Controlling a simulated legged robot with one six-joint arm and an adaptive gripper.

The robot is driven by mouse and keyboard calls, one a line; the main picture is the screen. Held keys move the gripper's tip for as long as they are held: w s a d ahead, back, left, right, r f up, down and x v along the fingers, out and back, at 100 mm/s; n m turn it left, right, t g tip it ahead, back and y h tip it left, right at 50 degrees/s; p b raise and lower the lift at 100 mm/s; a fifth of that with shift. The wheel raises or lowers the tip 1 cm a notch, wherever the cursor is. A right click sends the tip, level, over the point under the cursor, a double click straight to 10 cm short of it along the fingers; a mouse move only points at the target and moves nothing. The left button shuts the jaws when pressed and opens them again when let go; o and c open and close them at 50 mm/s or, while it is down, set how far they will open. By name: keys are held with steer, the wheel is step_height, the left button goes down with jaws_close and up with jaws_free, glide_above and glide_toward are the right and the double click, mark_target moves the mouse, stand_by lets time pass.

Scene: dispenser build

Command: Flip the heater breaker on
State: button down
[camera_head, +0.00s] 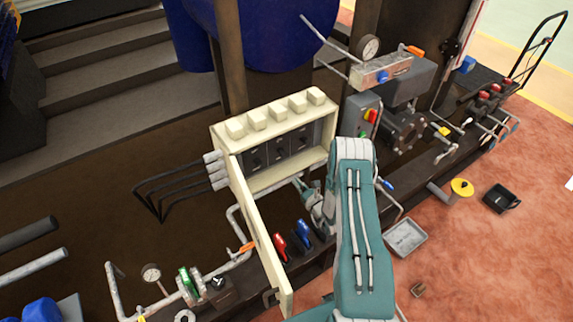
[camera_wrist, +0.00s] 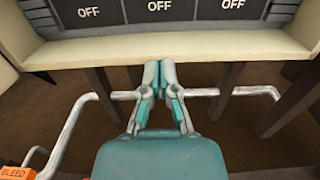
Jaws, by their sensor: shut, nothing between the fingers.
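The cream breaker box (camera_head: 222,133) stands with its door (camera_head: 262,236) swung open toward me. Dark breakers (camera_head: 279,149) sit in a row inside it. The wrist view shows the box's lower edge (camera_wrist: 185,45) and three breaker labels reading OFF, the middle one (camera_wrist: 160,10) straight above my fingers. Which breaker is the heater's cannot be read. My gripper (camera_wrist: 159,68) is shut and empty, just below the box's lower edge in the picture. In the head view my gripper (camera_head: 308,190) is below the box, partly hidden by my arm.
The open door stands left of my arm. A pipe (camera_wrist: 75,130) runs behind my gripper, with an orange BLEED tag (camera_wrist: 16,172) at lower left. Red (camera_head: 280,246) and blue (camera_head: 304,232) handles lie below the box. A grey tray (camera_head: 405,237) is on the floor at right.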

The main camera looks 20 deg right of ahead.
mark_target(279, 161)
steer(key=w, duration=0.3)
steer(key=w+a, duration=0.1)
steer(key=w, duration=0.2)
steer(key=w+a, duration=0.1)
steer(key=w, duration=0.2)
steer(key=shift+w, duration=0.15)
steer(key=shift+w+r, duration=0.2)
steer(key=shift+r, duration=0.05)
steer(key=shift+s+d+r, duration=0.1)
steer(key=shift+s+r, duration=0.25)
steer(key=shift+r, duration=0.5)
steer(key=shift+s+d+r, duration=0.1)
steer(key=shift+s+r, duration=0.25)
steer(key=shift+r, duration=0.5)
